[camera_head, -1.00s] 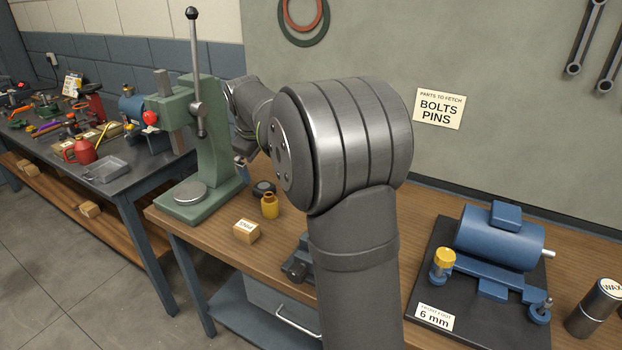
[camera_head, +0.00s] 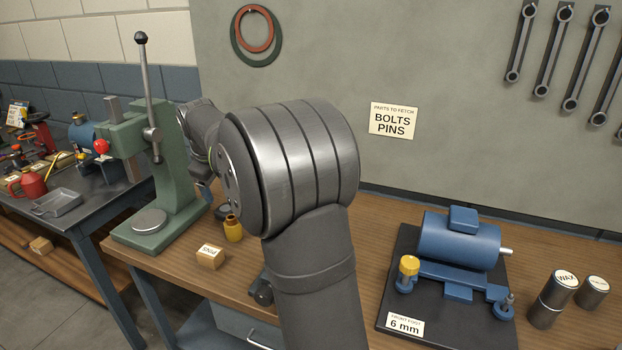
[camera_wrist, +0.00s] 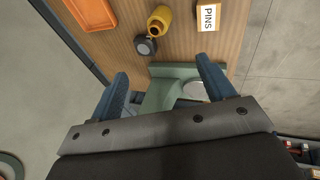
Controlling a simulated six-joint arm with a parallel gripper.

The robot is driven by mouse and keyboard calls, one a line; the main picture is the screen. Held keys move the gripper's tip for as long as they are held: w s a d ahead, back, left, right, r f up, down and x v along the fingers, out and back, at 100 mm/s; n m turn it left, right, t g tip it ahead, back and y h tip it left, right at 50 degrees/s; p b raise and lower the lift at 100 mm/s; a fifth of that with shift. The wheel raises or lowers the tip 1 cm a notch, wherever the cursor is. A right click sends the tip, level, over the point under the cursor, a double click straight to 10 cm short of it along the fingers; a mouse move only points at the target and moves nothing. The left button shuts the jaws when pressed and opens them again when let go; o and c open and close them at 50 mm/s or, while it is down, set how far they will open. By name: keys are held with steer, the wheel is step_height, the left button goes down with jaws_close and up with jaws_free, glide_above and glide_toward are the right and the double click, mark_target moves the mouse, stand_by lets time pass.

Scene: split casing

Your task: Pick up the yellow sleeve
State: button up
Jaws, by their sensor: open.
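A short yellow sleeve (camera_head: 409,266) stands upright on the left front foot of the blue motor, on the dark plate at the right of the bench. It is not in the wrist view. My gripper (camera_wrist: 163,80) is open, its two blue fingers apart with nothing held between them. The green press shows beyond and between the fingers. In the head view the gripper is mostly hidden behind my arm, beside the press, far left of the sleeve.
The blue motor (camera_head: 458,240) sits on a dark plate (camera_head: 395,300) labelled 6 mm. Two dark tins, one a wax tin (camera_head: 552,300), stand right of it. The green press (camera_head: 170,190), a yellow bottle (camera_head: 233,230) and a PINS block (camera_head: 210,257) are at left. An orange tray (camera_wrist: 93,12) shows.

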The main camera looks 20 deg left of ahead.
steer(key=shift+w, duration=0.1)
steer(key=g+h, duration=0.2)
steer(key=g, duration=0.1)
glide_above(233, 228)
steer(key=w+a, duration=0.1)
step_height(233, 228, down, 6)
steer(key=g, duration=0.1)
steer(key=f, duration=1.2)
steer(key=shift+w+a+f, duration=0.2)
steer(key=shift+w+a, duration=0.1)
steer(key=shift+w+f, duration=0.15)
steer(key=shift+f, duration=1.25)
steer(key=shift+w+f, duration=0.1)
steer(key=shift+f, duration=1.25)
steer(key=c, duration=1.5)
steer(key=shift+a+r, duration=0.1)
jaws_close()
